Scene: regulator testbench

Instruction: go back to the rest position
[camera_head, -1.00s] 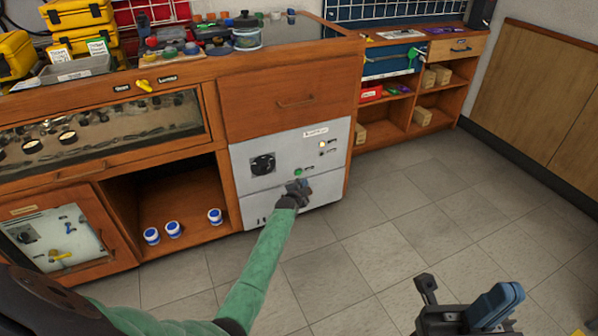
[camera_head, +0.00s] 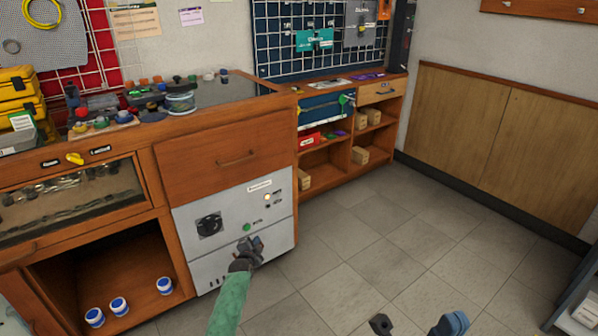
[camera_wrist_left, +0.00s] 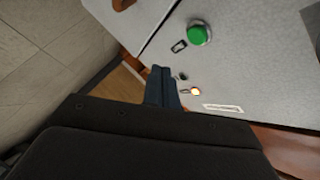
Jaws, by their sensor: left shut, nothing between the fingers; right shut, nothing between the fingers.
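My left gripper (camera_head: 252,245) is in front of the light grey control panel (camera_head: 208,263) under the bench drawer, close to its green button (camera_head: 247,227). Its fingers are together with nothing between them. In the left wrist view the closed fingers (camera_wrist_left: 163,88) point past the panel face, with the green button (camera_wrist_left: 198,35) and a glowing light (camera_wrist_left: 195,91) beside them. Whether the fingers touch the panel I cannot tell. My right gripper (camera_head: 418,325) shows only partly at the bottom edge of the head view, over the floor, and is empty.
The wooden bench has a drawer (camera_head: 220,158) above the panel and an open shelf with several white and blue jars (camera_head: 119,306) to the left. Lower shelves with small boxes (camera_head: 360,155) stand at the back. The tiled floor (camera_head: 390,238) at right is clear. A grey rack edge (camera_head: 583,300) shows at far right.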

